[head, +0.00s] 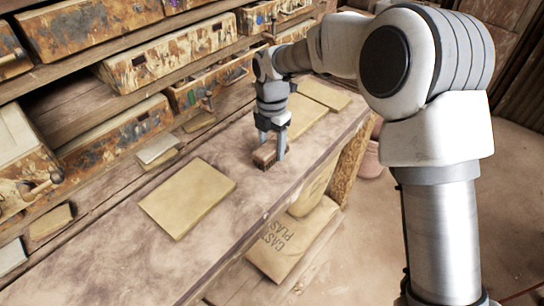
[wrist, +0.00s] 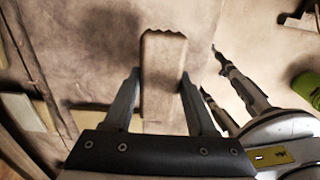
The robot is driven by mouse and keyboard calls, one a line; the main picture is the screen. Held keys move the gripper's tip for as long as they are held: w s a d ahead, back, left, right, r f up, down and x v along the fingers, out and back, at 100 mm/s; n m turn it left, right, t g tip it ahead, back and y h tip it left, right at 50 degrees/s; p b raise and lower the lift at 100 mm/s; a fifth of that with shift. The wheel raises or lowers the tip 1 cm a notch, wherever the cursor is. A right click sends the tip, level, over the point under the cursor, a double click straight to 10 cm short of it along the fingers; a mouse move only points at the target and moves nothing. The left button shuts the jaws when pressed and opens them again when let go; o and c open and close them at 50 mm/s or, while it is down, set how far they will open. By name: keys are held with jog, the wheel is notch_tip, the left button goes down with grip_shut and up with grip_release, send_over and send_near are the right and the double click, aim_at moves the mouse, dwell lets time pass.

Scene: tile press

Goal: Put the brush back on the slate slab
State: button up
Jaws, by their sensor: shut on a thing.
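The brush (head: 264,156), a small brown wooden block with a dark underside, is between the fingers of my gripper (head: 271,150) at the bench top. My gripper is shut on it, with fingers pointing down. In the wrist view the brush (wrist: 163,80) shows as a pale wooden block with a wavy far edge between the two fingers (wrist: 160,95). I cannot tell whether it touches the bench. A flat tan slab (head: 188,197) lies left of and nearer than the brush. A smaller grey slab (head: 157,149) lies by the drawers. I cannot tell which is slate.
The dusty wooden bench (head: 120,250) runs diagonally, with bare room around the brush. More tan slabs (head: 325,93) lie beyond my gripper. Worn drawers (head: 165,55) line the back left. A plaster sack (head: 293,240) sits below the bench edge.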

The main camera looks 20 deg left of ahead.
aim_at(272, 157)
jog(key=shift+f, duration=1.95)
jog(key=shift+f, duration=0.2)
jog(key=o, duration=1.2)
jog(key=shift+r, duration=0.1)
notch_tip(272, 157, up, 12)
jog(key=shift+r+p, duration=0.1)
jog(key=shift+p, duration=0.3)
jog(key=shift+d, duration=0.15)
